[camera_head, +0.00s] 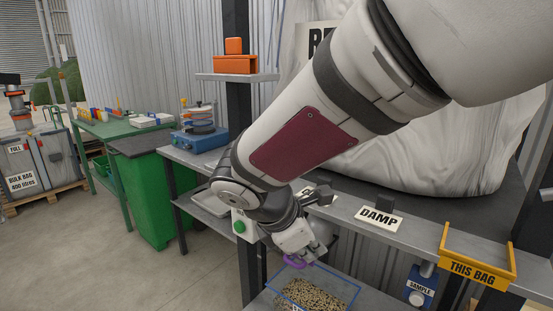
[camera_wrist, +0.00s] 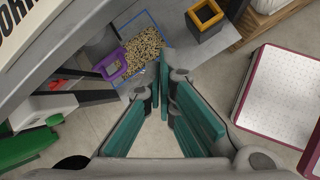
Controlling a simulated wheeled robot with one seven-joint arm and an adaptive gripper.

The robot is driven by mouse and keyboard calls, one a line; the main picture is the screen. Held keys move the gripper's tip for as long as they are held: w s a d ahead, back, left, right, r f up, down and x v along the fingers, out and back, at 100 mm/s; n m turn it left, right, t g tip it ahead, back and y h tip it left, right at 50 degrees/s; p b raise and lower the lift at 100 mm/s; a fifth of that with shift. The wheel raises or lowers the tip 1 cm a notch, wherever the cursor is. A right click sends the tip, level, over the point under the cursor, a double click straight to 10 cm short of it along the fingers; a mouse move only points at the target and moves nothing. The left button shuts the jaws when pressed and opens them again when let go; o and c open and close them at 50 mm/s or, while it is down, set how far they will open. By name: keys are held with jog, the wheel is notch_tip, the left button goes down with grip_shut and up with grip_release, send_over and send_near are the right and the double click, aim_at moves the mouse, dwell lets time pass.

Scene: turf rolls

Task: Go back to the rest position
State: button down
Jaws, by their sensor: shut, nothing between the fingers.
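My gripper (camera_head: 312,254) hangs at the end of my bent arm in the head view, just above and behind a clear blue-edged tray. In the wrist view my gripper (camera_wrist: 166,82) shows its teal fingers closing together at the tips, with nothing between them. The blue-edged tray (camera_head: 347,296) holds mottled grain or pellets, and it also shows in the wrist view (camera_wrist: 169,40).
A grey shelf with a DAMP sign (camera_head: 379,217) and a yellow THIS BAG holder (camera_head: 478,268) runs along the right, below a large white bag (camera_head: 440,150). A dark post (camera_head: 240,110) stands behind my arm. Open floor (camera_head: 90,250) lies at left.

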jog(key=s+d+r+m+g+y+p, duration=0.1)
jog(key=s+d+r+m+p, duration=0.1)
jog(key=s+d+r+m, duration=0.75)
jog(key=s+d+r+m+y+p, duration=0.1)
jog(key=s+d+m+y+p, duration=0.2)
jog(key=s+m, duration=0.8)
jog(key=s+y, duration=0.1)
jog(key=s, duration=0.1)
jog(key=shift+s+d+r+t, duration=0.15)
jog(key=shift+s+d+t, duration=0.1)
jog(key=shift+s+t, duration=0.15)
jog(key=shift+m, duration=0.25)
